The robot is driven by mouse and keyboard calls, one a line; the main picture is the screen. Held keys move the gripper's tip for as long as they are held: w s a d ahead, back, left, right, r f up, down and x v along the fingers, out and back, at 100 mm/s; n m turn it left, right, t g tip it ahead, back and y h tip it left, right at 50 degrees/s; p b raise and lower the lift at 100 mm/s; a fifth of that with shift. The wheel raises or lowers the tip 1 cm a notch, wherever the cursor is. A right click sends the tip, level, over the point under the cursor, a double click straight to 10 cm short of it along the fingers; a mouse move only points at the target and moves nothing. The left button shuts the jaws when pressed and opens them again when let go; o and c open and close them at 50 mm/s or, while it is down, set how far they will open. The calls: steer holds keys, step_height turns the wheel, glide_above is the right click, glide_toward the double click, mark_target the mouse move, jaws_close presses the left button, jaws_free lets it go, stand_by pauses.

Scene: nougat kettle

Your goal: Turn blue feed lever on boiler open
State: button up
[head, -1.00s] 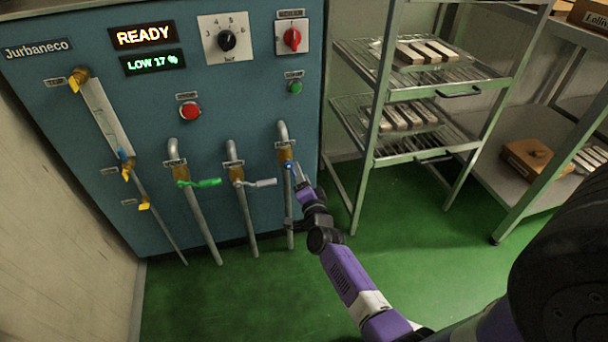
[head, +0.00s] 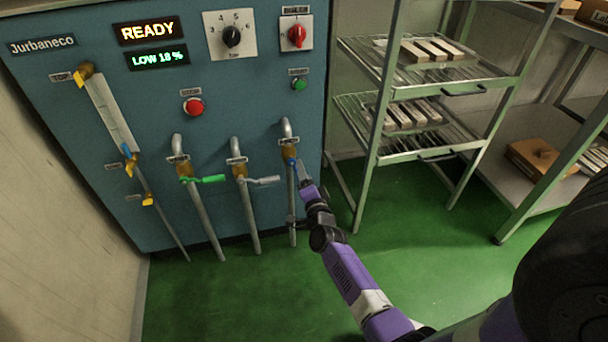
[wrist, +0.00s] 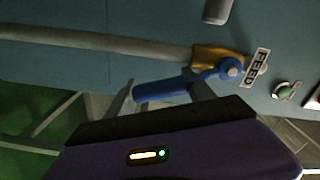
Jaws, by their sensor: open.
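The blue feed lever (wrist: 168,88) is on a brass valve (wrist: 215,56) beside a white FEED label (wrist: 257,68) in the wrist view. Its handle lies nearly along the grey pipe, at a slight angle to it. My gripper (wrist: 162,92) is open, with one finger on either side of the blue handle; I cannot tell whether either finger touches it. In the head view my gripper (head: 300,170) reaches the rightmost valve, and only a small part of the blue lever (head: 291,161) shows. The boiler (head: 90,190) is a blue-green panel; its displays read READY and LOW 18 %.
A green lever (head: 208,179) and a grey lever (head: 262,180) sit on pipes left of the feed valve. A sight glass (head: 110,112) with yellow taps is at far left. A metal rack (head: 372,160) with trays stands close on the right. Green floor lies open in front.

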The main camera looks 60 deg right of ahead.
steer(key=shift+w+a+r, duration=0.1)
steer(key=shift+w+r, duration=0.2)
steer(key=shift+w, duration=0.05)
